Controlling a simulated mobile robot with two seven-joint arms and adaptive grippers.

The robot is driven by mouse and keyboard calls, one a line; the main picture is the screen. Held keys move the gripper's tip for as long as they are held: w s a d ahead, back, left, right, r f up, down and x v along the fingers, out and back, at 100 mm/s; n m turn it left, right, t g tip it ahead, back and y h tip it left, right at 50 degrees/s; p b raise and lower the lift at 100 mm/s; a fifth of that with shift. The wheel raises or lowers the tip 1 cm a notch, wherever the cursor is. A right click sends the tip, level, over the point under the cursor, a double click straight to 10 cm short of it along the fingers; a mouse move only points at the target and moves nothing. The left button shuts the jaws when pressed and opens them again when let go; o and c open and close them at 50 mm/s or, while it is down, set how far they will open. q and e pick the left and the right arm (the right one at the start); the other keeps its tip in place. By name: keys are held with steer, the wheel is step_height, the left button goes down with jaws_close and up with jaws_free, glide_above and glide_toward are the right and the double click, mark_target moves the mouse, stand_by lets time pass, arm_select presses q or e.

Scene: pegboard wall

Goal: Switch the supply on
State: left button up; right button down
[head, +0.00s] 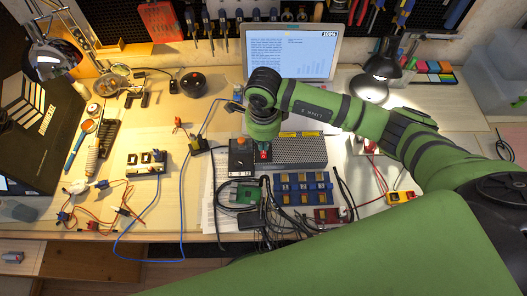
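The supply (300,151) is a grey box with a perforated top, standing in the middle of the workbench. Its darker left end has a small orange knob (241,142) and a red part that looks like the switch (264,155). My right gripper (263,143) points down just above and behind this red part. I cannot tell whether it touches it, and its fingers are too small and hidden to show open or shut. My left gripper is not in view.
A laptop (290,55) stands behind the supply. A green circuit board (243,193), a blue module board (302,187) and black cables lie in front. A lamp (382,66) is at the right. Small electronics and wires lie at the left, with bare wood between.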

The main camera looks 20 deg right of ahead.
mark_target(263, 152)
steer(key=shift+f+b, duration=1.15)
steer(key=shift+f, duration=0.05)
stand_by(1.0)
steer(key=shift+r, duration=0.1)
steer(key=shift+r+p, duration=2.2)
steer(key=shift+r, duration=1.3)
steer(key=shift+f, duration=0.1)
